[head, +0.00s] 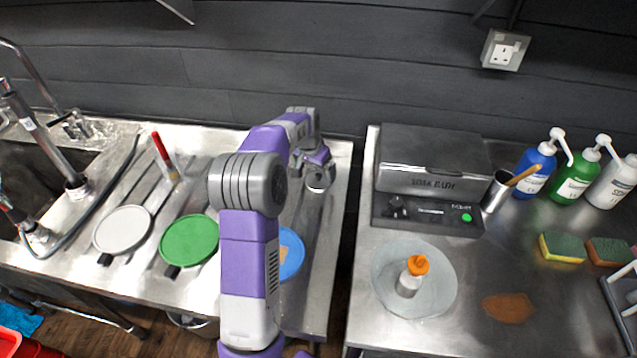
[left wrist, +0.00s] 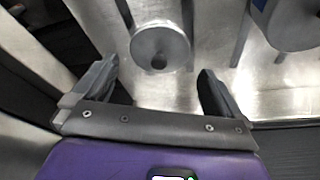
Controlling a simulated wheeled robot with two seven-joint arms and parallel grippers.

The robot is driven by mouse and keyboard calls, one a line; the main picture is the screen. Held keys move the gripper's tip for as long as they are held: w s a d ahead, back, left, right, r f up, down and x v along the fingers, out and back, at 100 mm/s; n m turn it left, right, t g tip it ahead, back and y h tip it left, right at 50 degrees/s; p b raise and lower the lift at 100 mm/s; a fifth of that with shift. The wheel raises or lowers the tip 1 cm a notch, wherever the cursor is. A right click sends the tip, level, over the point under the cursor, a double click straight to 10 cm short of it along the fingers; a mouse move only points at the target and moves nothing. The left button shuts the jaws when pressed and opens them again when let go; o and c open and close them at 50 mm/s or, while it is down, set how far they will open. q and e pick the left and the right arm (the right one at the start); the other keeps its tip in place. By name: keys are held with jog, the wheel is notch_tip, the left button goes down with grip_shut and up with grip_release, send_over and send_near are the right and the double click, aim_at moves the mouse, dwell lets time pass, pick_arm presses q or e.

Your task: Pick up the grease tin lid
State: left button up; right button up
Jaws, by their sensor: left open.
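A small round grey metal piece with a dark spot near its edge, which looks like the grease tin lid (left wrist: 162,43), lies ahead of my left gripper in the left wrist view. In the head view the lid (head: 319,182) shows just below the gripper, near the right end of the left steel counter. My left gripper (head: 314,160) is open; in the left wrist view its fingers (left wrist: 157,80) are spread, with nothing between them. The lid is beyond the fingertips and apart from them. Whether a tin is under the lid I cannot tell. My right gripper is not in view.
Grey (head: 123,230), green (head: 190,240) and partly hidden blue (head: 292,253) discs lie on the left counter (head: 335,230). A brush with a red handle (head: 161,148) stands behind them. A gap separates the right counter, which carries a soak bath (head: 432,165) and several bottles.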

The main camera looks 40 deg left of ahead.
aim_at(318, 176)
pick_arm(q)
jog(key=b+x, duration=0.1)
jog(key=x, duration=0.2)
jog(key=shift+f, duration=0.3)
jog(key=shift+r, duration=0.15)
jog(key=c, duration=1)
